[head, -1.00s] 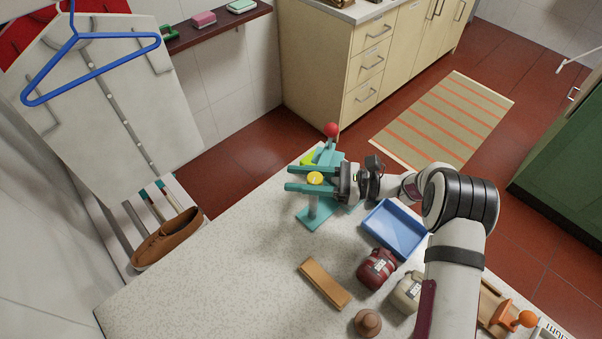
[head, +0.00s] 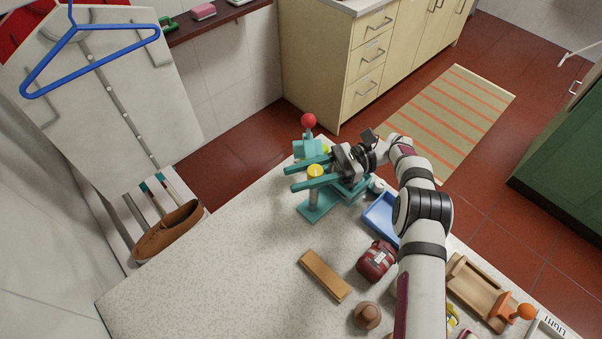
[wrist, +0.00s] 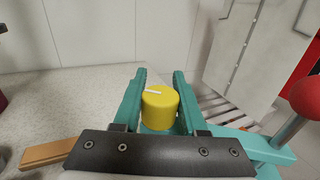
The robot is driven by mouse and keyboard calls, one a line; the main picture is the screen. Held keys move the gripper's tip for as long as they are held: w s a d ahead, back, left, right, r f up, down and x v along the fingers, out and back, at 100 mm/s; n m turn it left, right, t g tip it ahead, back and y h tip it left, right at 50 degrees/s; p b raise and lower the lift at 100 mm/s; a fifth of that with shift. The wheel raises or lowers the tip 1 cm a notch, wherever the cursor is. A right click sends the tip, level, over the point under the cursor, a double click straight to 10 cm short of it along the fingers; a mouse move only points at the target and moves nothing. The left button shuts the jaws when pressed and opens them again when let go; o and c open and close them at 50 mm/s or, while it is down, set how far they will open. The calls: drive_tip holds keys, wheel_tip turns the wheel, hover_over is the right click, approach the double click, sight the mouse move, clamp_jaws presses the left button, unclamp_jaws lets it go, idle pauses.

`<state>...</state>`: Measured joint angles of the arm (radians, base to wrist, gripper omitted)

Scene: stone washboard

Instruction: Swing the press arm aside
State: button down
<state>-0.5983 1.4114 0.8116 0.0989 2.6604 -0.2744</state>
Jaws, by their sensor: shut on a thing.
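The teal press stands at the back corner of the speckled counter, with a flat base (head: 318,212) and a grey post. A yellow round knob (head: 315,170) tops the post. The teal press arm (head: 308,149) carries a red ball (head: 309,120) on a rod, on the far side of my gripper. The red ball (wrist: 307,95) also shows at the right edge of the wrist view. My gripper (head: 308,176), with long teal fingers, is shut on the yellow knob (wrist: 160,106), one finger on each side. The press's lower part is partly hidden by my gripper.
A blue tray (head: 379,219) lies right of the press, partly behind my arm. A red jar-like item (head: 376,261), a wooden block (head: 325,275) and a brown knobbed item (head: 367,316) lie nearer. The counter's left part is clear.

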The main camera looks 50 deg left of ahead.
drive_tip(key=shift+c, duration=2.3)
unclamp_jaws()
